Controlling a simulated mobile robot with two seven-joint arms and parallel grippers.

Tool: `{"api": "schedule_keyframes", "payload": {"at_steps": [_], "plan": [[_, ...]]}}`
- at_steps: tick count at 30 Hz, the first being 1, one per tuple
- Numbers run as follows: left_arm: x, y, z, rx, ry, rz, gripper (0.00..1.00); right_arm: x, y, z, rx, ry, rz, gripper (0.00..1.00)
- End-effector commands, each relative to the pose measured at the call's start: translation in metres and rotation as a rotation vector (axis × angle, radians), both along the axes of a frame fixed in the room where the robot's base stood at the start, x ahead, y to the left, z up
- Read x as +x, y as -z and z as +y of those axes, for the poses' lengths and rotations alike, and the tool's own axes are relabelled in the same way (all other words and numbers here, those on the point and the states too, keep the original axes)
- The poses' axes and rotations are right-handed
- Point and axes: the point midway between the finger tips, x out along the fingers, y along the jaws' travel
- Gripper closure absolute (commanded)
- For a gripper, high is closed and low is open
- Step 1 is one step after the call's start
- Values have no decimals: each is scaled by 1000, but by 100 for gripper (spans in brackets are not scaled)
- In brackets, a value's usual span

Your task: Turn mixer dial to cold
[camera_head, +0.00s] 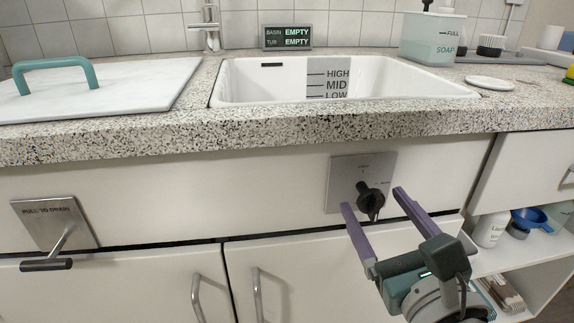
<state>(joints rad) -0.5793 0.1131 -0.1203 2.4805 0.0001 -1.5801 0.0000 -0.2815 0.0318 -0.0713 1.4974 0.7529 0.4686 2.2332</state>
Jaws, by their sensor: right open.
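The mixer dial (370,199) is a black knob on a square grey metal plate (343,172) on the white cabinet front, below the basin. Small lettering on the plate is too small to read clearly. My right gripper (372,198) is open, with its two purple fingers on either side of the dial, the left finger at its lower left and the right finger at its right. I cannot tell whether the fingers touch the knob. My left gripper is not in view.
Above is a speckled counter (130,141) with a white basin (232,88) marked HIGH, MID, LOW. A display (287,37) reads BASIN EMPTY, TUB EMPTY. Cabinet handles (258,294) stick out below. An open shelf (515,259) is at right.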

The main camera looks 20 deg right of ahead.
Motion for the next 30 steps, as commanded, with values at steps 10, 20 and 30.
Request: {"api": "schedule_keyframes", "payload": {"at_steps": [10, 20, 30], "plan": [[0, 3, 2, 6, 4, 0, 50, 21, 1, -5, -1, -1, 1, 21], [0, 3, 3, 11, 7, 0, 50, 20, 0, -5, -1, -1, 1, 43], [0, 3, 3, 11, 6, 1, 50, 20, 0, -5, -1, -1, 1, 81]]}}
